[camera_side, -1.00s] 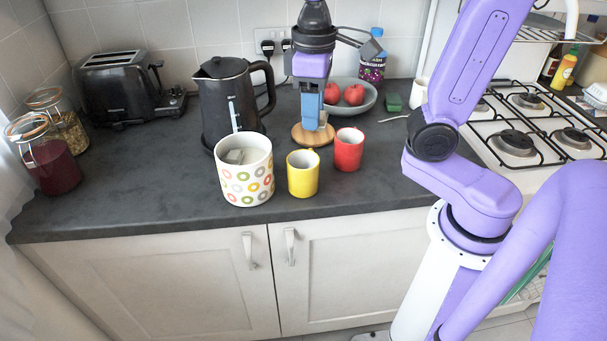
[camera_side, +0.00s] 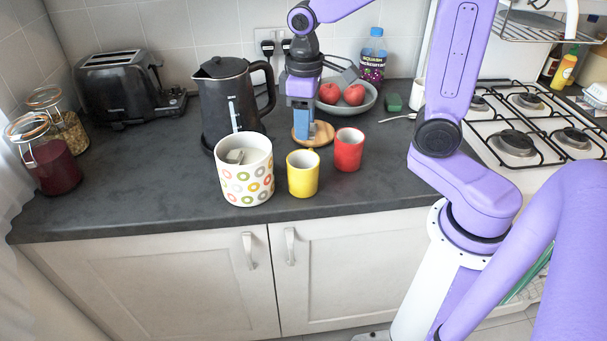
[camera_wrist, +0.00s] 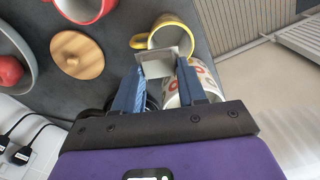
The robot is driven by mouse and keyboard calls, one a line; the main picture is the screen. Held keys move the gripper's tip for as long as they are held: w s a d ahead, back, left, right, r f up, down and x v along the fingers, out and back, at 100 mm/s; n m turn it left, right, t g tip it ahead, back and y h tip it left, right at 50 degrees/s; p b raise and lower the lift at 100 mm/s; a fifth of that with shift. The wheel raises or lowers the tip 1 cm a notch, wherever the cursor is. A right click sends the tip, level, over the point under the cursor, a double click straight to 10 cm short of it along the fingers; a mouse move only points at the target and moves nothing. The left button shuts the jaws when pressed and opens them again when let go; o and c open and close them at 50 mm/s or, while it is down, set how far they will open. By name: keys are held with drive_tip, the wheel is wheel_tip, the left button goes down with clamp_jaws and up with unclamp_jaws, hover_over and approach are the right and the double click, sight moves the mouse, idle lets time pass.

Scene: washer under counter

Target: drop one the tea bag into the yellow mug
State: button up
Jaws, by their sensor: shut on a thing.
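The yellow mug (camera_side: 303,180) stands upright near the counter's front, between the patterned canister (camera_side: 245,185) and the red mug (camera_side: 348,152). My gripper (camera_side: 303,138) is behind the yellow mug, in front of the wooden disc in the side view. In the wrist view my gripper (camera_wrist: 161,68) is shut on a pale square tea bag (camera_wrist: 167,62). The tea bag covers part of the yellow mug (camera_wrist: 140,41) in that view; the mug's opening shows beyond it. In the side view the held tea bag cannot be made out.
The wooden disc (camera_side: 325,133) lies behind the mugs. A black kettle (camera_side: 228,100) stands at the left. A bowl (camera_side: 368,99) of red fruit sits behind, with a bottle (camera_side: 373,60) near it. The counter's left front is clear.

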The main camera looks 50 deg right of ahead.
drive_tip(key=shift+f, duration=0.2)
drive_tip(key=o, duration=1.1)
wheel_tip(320, 180, up, 18)
drive_tip(key=shift+f, duration=0.25)
drive_tip(key=shift+f, duration=0.1)
drive_tip(key=s+f+n, duration=0.2)
drive_tip(key=s+f, duration=0.4)
drive_tip(key=s+a+f+n, duration=0.1)
drive_tip(key=s+f+n, duration=0.2)
drive_tip(key=s+f, duration=0.3)
drive_tip(key=s+f+n, duration=0.2)
drive_tip(key=s+f, duration=0.4)
drive_tip(key=s, duration=0.2)
drive_tip(key=shift+a+f, duration=0.15)
drive_tip(key=shift+a, duration=0.25)
